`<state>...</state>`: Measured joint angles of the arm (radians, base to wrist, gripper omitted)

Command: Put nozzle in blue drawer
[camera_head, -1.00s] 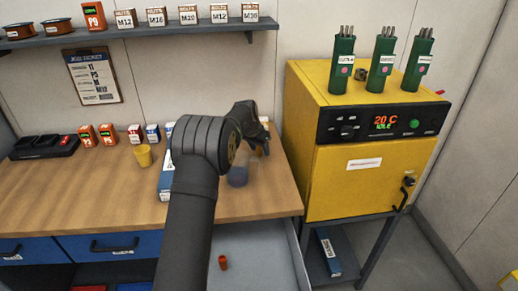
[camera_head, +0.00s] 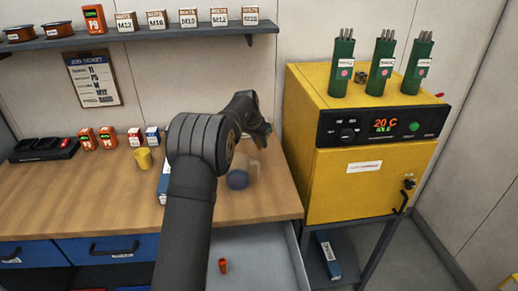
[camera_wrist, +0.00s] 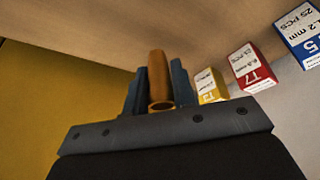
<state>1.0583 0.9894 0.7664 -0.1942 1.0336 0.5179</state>
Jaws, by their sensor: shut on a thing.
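The nozzle (camera_wrist: 158,80) is a copper-coloured hollow tube in the wrist view. It stands between the two dark blue-grey fingers of my gripper (camera_wrist: 157,88), which is shut on it. In the head view my gripper (camera_head: 262,132) is over the right rear of the bench, beside the yellow oven; the nozzle cannot be made out there. Blue drawer fronts with dark handles, such as this blue drawer (camera_head: 97,249), are shut under the bench. An open grey-lined drawer (camera_head: 262,258) at the right holds a small orange-red piece (camera_head: 223,266); its front is out of view.
A yellow oven (camera_head: 355,185) stands right of the bench. A shelf (camera_head: 130,34) hangs above. The bench's front left is clear.

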